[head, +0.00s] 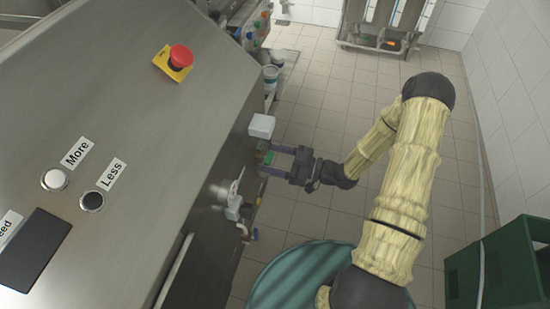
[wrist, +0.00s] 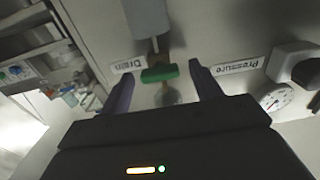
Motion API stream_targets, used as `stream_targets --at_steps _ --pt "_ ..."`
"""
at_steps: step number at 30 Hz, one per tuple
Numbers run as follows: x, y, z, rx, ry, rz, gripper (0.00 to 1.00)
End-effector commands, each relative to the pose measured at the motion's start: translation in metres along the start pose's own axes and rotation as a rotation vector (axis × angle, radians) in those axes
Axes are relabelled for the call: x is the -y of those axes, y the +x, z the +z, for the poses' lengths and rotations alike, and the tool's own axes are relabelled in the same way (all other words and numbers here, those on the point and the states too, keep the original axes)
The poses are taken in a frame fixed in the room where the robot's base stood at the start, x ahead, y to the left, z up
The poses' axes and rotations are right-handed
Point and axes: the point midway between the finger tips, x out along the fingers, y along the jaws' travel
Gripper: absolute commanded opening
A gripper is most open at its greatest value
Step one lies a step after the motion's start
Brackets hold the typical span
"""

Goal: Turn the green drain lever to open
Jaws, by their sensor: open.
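The green drain lever (wrist: 160,73) sits on the machine's side panel, in the middle of the wrist view, under a grey pipe. It lies crosswise in that view, beside a label reading "Drain" (wrist: 128,66). My gripper (wrist: 158,84) is open, with one finger on each side of the lever and no clear contact. In the head view my gripper (head: 276,161) reaches left to the machine's side, and the green lever (head: 267,157) shows small between its fingers. Whether the fingertips reach past the lever is hard to tell.
A "Pressure" label (wrist: 237,67) and a round gauge (wrist: 276,97) are right of the lever in the wrist view. A white box (head: 262,126) juts from the machine above the gripper. A green crate (head: 500,262) stands at the right. Tiled floor (head: 330,100) is open behind the arm.

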Motion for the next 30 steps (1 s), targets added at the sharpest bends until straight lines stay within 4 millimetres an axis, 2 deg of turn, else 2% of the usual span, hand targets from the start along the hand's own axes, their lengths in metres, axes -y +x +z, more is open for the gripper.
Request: stream_targets --at_steps 6,13,23,30 --pt "-0.0001 0.0001 0.0001 0.0 0.0 0.0 0.64" --pt "-0.0001 -0.0001 0.0 0.0 0.0 0.0 0.19" --pt "-0.0003 -0.0002 -0.0005 -0.001 0.024 0.001 0.19" --pt "-0.0006 -0.0002 -0.001 -0.001 0.121 0.001 0.19"
